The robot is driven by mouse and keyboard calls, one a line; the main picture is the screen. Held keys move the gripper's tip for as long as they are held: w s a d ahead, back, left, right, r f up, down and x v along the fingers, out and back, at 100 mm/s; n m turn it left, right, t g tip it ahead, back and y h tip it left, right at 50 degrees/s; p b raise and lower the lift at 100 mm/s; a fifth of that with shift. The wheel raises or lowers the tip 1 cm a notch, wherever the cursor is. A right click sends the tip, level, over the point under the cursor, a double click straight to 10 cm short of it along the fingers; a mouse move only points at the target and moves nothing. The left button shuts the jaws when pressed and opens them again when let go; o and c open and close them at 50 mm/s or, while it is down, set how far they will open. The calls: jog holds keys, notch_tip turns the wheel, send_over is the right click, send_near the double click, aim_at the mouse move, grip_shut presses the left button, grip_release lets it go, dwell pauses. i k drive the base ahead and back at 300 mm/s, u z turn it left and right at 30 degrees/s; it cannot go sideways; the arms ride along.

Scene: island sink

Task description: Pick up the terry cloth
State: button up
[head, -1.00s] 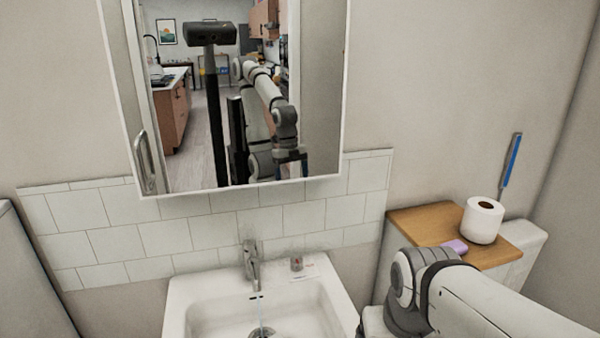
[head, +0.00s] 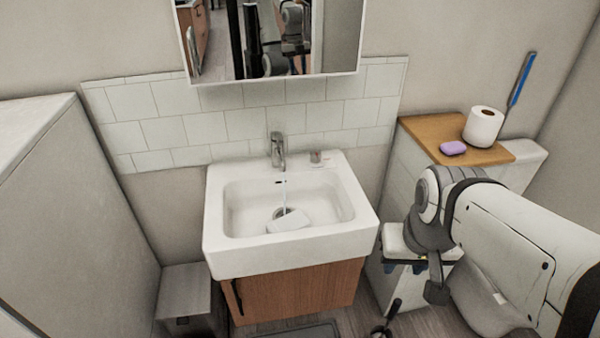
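A small white flat piece (head: 290,221) lies in the sink basin beside the drain. It could be the terry cloth, but its texture is too small to tell. No other cloth shows clearly. My gripper (head: 437,287) hangs at the end of my arm on the right, mostly hidden behind my wrist, to the right of the sink and apart from it. Its fingers cannot be made out well, and I see nothing held in it.
The white sink (head: 222,246) has a chrome faucet (head: 278,150) with water running. A purple bar (head: 452,148) and a paper roll (head: 483,126) sit on a wooden shelf (head: 430,128) at right. A mirror (head: 345,40) hangs above. A white cabinet (head: 70,200) stands left.

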aim_at(295, 219)
jog(key=z, duration=1.35)
jog(key=k, duration=1.7)
jog(key=u, duration=1.15)
jog(key=i, duration=1.5)
jog(key=u, duration=0.1)
